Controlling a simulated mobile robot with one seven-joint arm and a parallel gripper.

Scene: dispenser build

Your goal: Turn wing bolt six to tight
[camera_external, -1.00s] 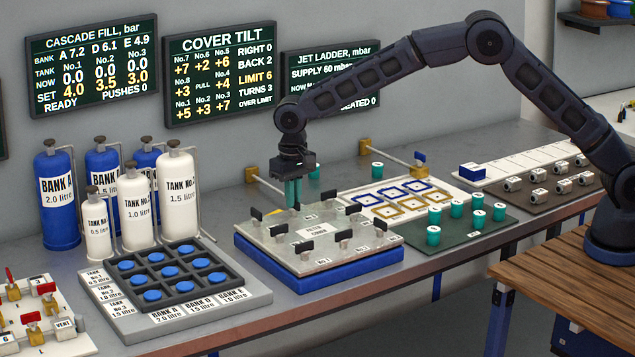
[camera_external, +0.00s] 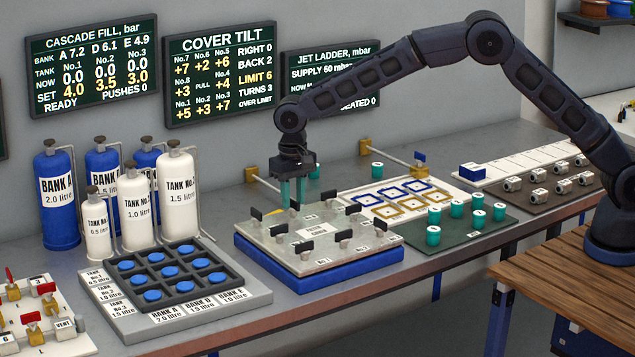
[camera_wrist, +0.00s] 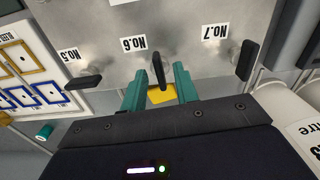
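Wing bolt six is the dark wing by the label NO.6 in the wrist view (camera_wrist: 158,68), on the grey cover plate (camera_wrist: 100,22). Its wing points nearly along the line of view. My gripper (camera_wrist: 159,88) is open, with one teal finger on each side of the wing and gaps showing. In the external view my gripper (camera_external: 292,203) points down at the back edge of the cover plate (camera_external: 283,243). Bolt six is mostly hidden there. The COVER TILT board (camera_external: 219,73) reads No.6 +2, BACK 2, RIGHT 0, TURNS 3, OVER LIMIT.
Wing bolts five (camera_wrist: 83,82) and seven (camera_wrist: 247,60) stand on either side of bolt six. A yellow block (camera_wrist: 160,95) shows beyond the plate edge, between the fingers. A blue base (camera_external: 320,275) carries the plate. Gas bottles (camera_external: 180,200) stand to the left.

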